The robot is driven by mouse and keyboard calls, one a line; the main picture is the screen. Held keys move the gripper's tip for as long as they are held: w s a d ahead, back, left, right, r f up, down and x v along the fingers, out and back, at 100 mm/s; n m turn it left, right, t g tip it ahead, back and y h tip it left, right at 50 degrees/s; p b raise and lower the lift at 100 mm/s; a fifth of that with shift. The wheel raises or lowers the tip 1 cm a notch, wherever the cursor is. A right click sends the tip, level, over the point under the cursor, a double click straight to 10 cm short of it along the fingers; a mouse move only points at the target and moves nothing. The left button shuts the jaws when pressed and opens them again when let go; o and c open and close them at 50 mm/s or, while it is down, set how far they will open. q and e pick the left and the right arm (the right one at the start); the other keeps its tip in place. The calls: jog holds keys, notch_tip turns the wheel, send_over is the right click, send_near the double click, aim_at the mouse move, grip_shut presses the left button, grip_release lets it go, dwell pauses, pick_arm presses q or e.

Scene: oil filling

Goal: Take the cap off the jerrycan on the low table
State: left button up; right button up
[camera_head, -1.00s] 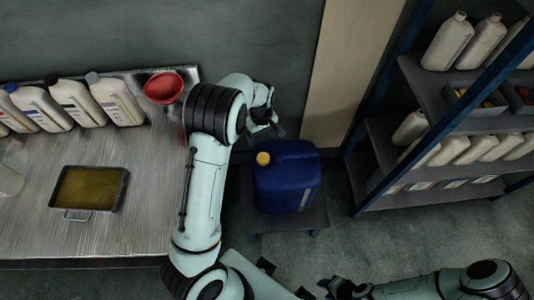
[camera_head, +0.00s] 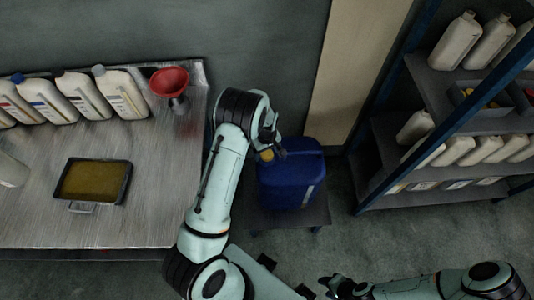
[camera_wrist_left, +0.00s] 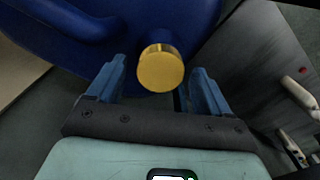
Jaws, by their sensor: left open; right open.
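The blue jerrycan (camera_head: 291,178) stands upright on the low table (camera_head: 318,212) in the head view. Its yellow cap (camera_head: 267,155) is on the can and partly hidden by my left gripper (camera_head: 272,145). In the left wrist view, the cap (camera_wrist_left: 160,68) shows between and just beyond the two fingers of my left gripper (camera_wrist_left: 152,92). The fingers are open on either side of it, and I cannot tell whether either touches it. My right gripper (camera_head: 326,283) is open and empty at the bottom of the head view, apart from the can.
A metal workbench (camera_head: 150,190) at left holds several white bottles (camera_head: 85,95), a red funnel (camera_head: 170,82) and a tray of oil (camera_head: 93,182). A shelf rack (camera_head: 425,155) with bottles stands at right. Open floor (camera_head: 390,240) lies between low table and rack.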

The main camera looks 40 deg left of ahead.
pick_arm(q)
jog(key=c, duration=1.1)
